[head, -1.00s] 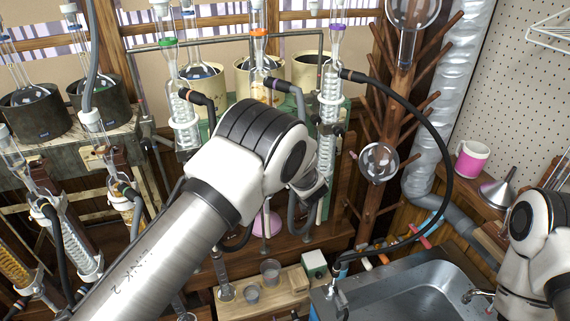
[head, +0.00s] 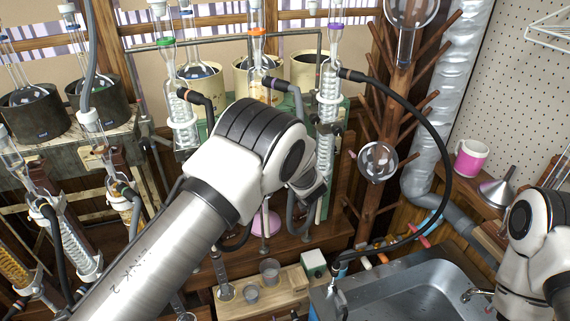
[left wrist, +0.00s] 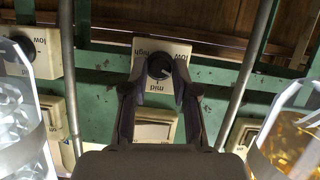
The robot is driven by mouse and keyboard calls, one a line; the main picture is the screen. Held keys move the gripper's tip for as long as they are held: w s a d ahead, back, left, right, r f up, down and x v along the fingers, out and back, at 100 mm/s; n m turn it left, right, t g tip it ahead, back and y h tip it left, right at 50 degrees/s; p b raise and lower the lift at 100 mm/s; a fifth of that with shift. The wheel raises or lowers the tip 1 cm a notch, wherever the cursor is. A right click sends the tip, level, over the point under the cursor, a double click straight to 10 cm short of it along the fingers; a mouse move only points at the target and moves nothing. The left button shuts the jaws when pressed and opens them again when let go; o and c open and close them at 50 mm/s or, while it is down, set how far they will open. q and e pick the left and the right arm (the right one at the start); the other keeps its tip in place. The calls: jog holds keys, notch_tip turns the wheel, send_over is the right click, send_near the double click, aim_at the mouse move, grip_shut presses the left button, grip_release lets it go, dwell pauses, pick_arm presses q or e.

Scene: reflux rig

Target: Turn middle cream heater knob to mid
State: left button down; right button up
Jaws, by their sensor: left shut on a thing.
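The middle heater knob (left wrist: 159,67) is a round black dial on a cream plate (left wrist: 153,100) in the left wrist view. The plate's low, mid and high labels appear upside down. My left gripper (left wrist: 160,77) has its two dark fingers closed around the knob, one on each side. I cannot surely read the knob's pointer. In the head view the middle cream heater (head: 243,86) stands at the back behind glassware, and my left arm hides the knob and the fingertips. My right arm shows at the right edge, but its gripper is out of view.
Another knob plate (left wrist: 20,57) is at the left, with a green rail (left wrist: 100,70) behind. Glass vessels flank my gripper: one clear (left wrist: 22,110), one holding amber liquid (left wrist: 292,135). A coil condenser (head: 328,105) and black hose (head: 440,130) stand close to my wrist.

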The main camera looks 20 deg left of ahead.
pick_arm(q)
jog(key=shift+w+r, duration=0.15)
jog(key=shift+r, duration=0.05)
jog(key=c, duration=0.9)
grip_release()
jog(key=shift+a, duration=0.1)
jog(key=shift+w+a+f, duration=0.1)
jog(key=shift+w+f, duration=0.05)
jog(key=shift+f, duration=0.15)
notch_tip(320, 180, up, 10)
